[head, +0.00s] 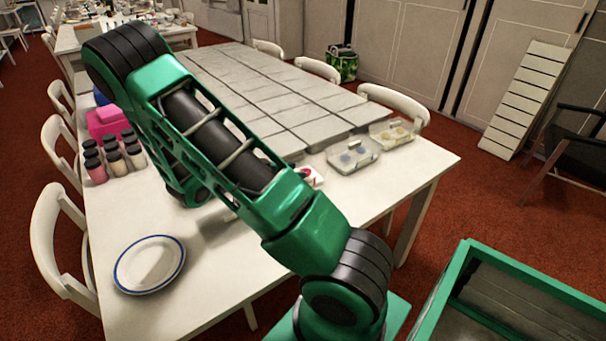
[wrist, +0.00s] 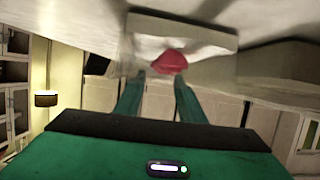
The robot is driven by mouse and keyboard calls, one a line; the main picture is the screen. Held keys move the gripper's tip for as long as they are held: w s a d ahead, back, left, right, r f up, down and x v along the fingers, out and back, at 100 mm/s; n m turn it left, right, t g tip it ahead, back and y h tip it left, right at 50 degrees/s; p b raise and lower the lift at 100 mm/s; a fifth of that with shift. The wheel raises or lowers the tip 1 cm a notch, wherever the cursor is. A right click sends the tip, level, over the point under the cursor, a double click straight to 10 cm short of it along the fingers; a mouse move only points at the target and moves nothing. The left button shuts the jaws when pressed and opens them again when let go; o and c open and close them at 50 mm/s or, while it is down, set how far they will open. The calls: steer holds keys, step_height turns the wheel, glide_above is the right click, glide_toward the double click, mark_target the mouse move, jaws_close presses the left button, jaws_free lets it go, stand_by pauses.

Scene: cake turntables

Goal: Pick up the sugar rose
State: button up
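A red, rounded thing, likely the sugar rose (wrist: 171,62), shows in the wrist view against a pale block-like holder or tray (wrist: 180,34). My gripper (wrist: 161,82) has its two green fingers apart, with the red thing just past the tips and roughly between them. I cannot tell if they touch it. In the head view a small pinkish-red spot (head: 306,173) on a small white item (head: 317,181) shows at the edge of my arm, mostly hidden. My arm hides the gripper's fingertips in that view.
A white plate with a blue rim (head: 150,265) lies on the white table (head: 225,285) at front left. Dark-lidded jars (head: 115,160) and a pink box (head: 108,121) stand at left. Clear containers (head: 353,155) (head: 392,133) sit at right. Grey tiles (head: 270,88) cover the middle.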

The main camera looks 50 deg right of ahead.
mark_target(305, 169)
steer(key=x, duration=0.4)
steer(key=shift+w, duration=0.1)
steer(key=shift+c, duration=0.2)
steer(key=c, duration=0.8)
steer(key=shift+o, duration=0.2)
